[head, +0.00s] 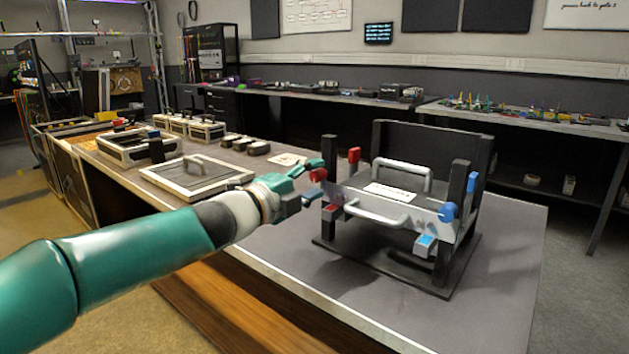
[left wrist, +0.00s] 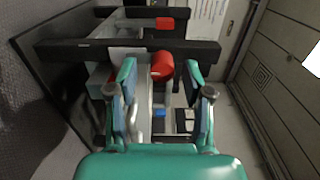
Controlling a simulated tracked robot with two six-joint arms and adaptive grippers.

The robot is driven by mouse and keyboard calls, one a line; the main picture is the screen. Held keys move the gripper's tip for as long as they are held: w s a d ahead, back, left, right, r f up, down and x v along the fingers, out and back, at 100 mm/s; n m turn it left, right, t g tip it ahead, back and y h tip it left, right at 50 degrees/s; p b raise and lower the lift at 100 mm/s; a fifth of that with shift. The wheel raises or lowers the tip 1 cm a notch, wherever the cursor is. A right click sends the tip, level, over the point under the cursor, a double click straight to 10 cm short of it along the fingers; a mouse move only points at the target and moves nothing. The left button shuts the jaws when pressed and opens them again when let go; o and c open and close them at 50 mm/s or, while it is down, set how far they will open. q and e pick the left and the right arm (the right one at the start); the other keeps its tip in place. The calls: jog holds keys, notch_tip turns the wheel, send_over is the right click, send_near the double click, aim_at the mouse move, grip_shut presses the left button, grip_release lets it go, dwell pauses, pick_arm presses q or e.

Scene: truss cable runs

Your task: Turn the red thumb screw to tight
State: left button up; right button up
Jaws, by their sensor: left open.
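The red thumb screw (head: 318,175) is a round knob on the left post of a black frame on the table. My left gripper (head: 314,179) is open, with one finger above the screw and one below it. In the left wrist view the red thumb screw (left wrist: 162,66) shows between the open fingertips of my left gripper (left wrist: 159,77). The fingers do not appear closed on it, and I cannot tell whether one touches it. How tight the screw is cannot be seen. My right gripper is not in view.
The frame carries a grey panel with handles (head: 377,212), a blue knob (head: 447,212) on the right post and another red knob (head: 354,155) behind. A flat framed tray (head: 195,178) and open boxes (head: 137,150) stand to the left. The table's front right is clear.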

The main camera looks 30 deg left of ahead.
pick_arm(q)
jog(key=s, duration=1.1)
jog(key=shift+a, duration=0.4)
jog(key=shift+s+f, duration=0.1)
jog(key=shift+f, duration=0.05)
